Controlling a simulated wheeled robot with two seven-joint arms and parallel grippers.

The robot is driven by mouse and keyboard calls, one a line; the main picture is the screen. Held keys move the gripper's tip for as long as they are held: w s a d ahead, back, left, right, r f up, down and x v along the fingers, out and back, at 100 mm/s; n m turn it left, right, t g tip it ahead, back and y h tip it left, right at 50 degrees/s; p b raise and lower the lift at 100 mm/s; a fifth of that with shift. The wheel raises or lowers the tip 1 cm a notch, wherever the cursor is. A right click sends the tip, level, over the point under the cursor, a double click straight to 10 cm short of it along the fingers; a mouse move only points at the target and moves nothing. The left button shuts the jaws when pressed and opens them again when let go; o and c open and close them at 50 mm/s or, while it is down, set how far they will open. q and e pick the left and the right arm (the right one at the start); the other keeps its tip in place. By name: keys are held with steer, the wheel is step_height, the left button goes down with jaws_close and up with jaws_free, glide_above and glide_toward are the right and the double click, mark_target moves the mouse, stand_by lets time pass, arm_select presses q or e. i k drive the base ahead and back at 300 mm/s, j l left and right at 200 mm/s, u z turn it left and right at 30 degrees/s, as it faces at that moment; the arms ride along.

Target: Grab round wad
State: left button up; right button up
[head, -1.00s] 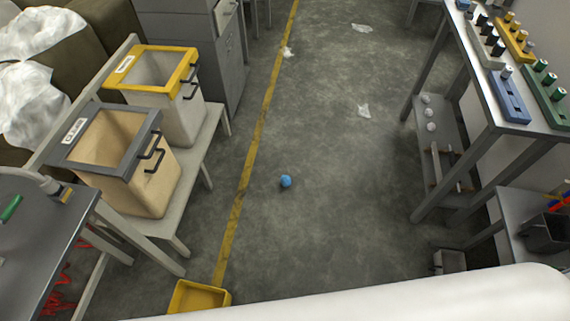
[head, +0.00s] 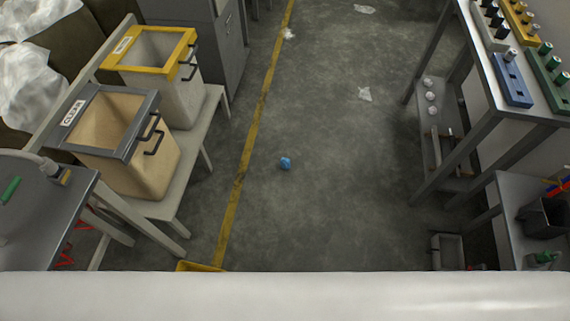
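A small round blue wad (head: 286,163) lies on the grey concrete floor, just right of the yellow floor line, near the middle of the head view. Nothing touches it. Neither of my grippers is in view. A wide white part of my own body covers the bottom of the picture.
Bins with a grey rim (head: 128,145) and a yellow rim (head: 160,75) stand on a low bench at left. A workbench with spools (head: 510,80) stands at right. Clear film scraps (head: 364,94) lie farther back. A yellow tray (head: 200,267) is partly hidden. The floor around the wad is clear.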

mark_target(285, 162)
steer(key=i+l+u, duration=0.25)
steer(key=i, duration=0.15)
steer(key=i+l+u, duration=0.2)
steer(key=i, duration=0.25)
